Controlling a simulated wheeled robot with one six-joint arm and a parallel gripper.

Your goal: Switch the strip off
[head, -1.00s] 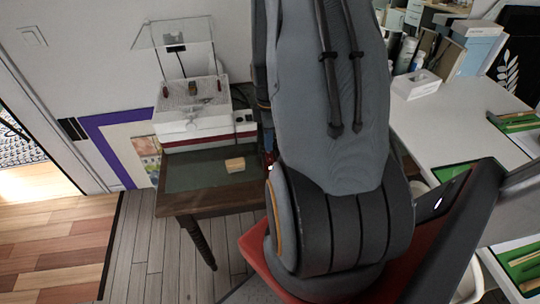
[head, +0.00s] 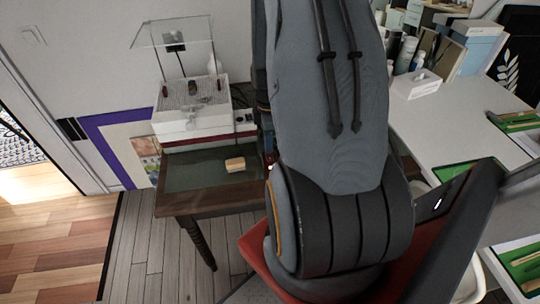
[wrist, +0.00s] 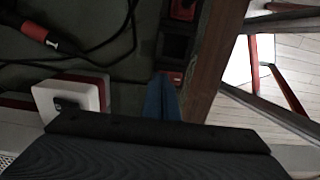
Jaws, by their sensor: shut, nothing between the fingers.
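In the wrist view a dark strip (wrist: 174,46) lies along the edge of the wooden table, with red parts at its far and near ends. The red part at the near end (wrist: 172,77) looks like its switch. My gripper (wrist: 162,82) is shut and empty, its blue fingers right at this red part. They seem to touch it or hover just over it; I cannot tell which. The fingers hide part of the near end, so the switch's position is not clear. In the head view my arm hides the gripper and most of the strip.
The dark-topped table (head: 190,200) carries a white box-like device (head: 190,112) and a tan block (head: 235,164). In the wrist view a black cable with a red-ringed plug (wrist: 38,28) and a white socket box (wrist: 70,98) lie left of the strip. A white desk (head: 440,120) stands right.

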